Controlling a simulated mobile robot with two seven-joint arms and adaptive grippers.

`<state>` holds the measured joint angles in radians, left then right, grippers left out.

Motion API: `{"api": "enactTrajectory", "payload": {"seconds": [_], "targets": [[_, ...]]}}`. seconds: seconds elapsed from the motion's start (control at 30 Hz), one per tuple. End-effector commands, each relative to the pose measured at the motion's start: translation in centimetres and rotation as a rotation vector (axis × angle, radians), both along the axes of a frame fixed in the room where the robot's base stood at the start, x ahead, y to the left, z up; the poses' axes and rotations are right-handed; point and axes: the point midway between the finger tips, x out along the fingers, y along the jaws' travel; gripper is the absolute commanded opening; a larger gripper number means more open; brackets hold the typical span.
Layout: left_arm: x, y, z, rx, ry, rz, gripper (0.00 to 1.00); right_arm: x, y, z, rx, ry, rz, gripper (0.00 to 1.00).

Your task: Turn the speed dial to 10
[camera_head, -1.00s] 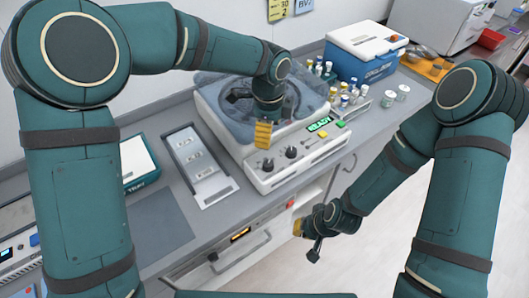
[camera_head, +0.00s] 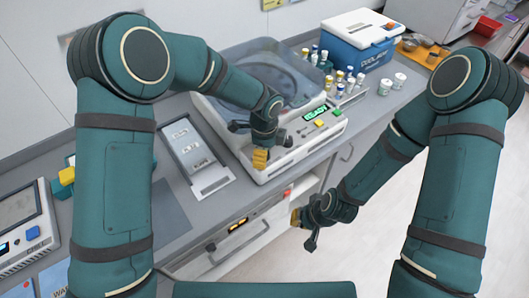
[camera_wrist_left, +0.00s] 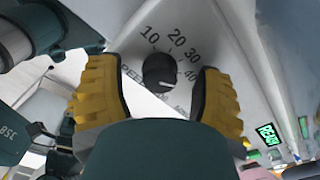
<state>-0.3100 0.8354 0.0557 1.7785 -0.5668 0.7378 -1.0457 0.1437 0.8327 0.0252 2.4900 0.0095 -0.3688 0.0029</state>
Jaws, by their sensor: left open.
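The speed dial (camera_wrist_left: 160,73) is a dark round knob on the pale front panel of the centrifuge (camera_head: 272,172). In the left wrist view, numbers 10 to 40 curve around it, and its pale mark points right, just below 40. My left gripper (camera_wrist_left: 158,95) is open, with one yellow fingertip on each side of the dial. I cannot tell whether they touch it. In the head view, my left gripper (camera_head: 260,159) hides the dial. My right gripper (camera_head: 295,217) hangs in front of the cabinet, away from the dial; its jaw opening is unclear.
The green READY display (camera_head: 315,112) and a yellow button (camera_head: 319,124) are right of the dial. Vials (camera_head: 340,85) and a blue-and-white cooler (camera_head: 362,45) stand behind right. A grey tray with slides (camera_head: 195,155) lies left of the machine. The floor at right is clear.

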Motion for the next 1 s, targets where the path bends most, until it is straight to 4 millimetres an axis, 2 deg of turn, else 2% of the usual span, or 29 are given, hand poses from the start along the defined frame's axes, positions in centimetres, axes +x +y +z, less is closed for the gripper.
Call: {"api": "enactTrajectory", "payload": {"seconds": [0.3,0.33,0.37,0.5,0.77,1.0], "targets": [[0.00,0.00,-0.25,0.000,0.000,0.000,0.67,0.00,0.00,-0.01,0.000,0.000,0.000,0.00],[0.00,0.00,-0.25,0.000,0.000,0.000,0.62,0.00,0.00,-0.01,0.000,0.000,0.000,0.00],[0.00,0.00,-0.25,0.000,0.000,0.000,0.51,-0.01,0.01,-0.01,0.000,0.000,0.000,0.00],[0.00,0.00,-0.23,0.000,0.000,0.000,0.02,-0.01,0.01,-0.01,0.000,0.000,0.000,0.00],[0.00,-0.01,-0.25,0.000,0.000,0.009,0.00,-0.01,0.01,-0.08,0.000,0.000,0.000,0.00],[-0.01,-0.03,-0.35,0.000,0.000,0.089,0.00,0.01,0.04,-0.72,-0.001,0.000,0.000,0.00]]}}
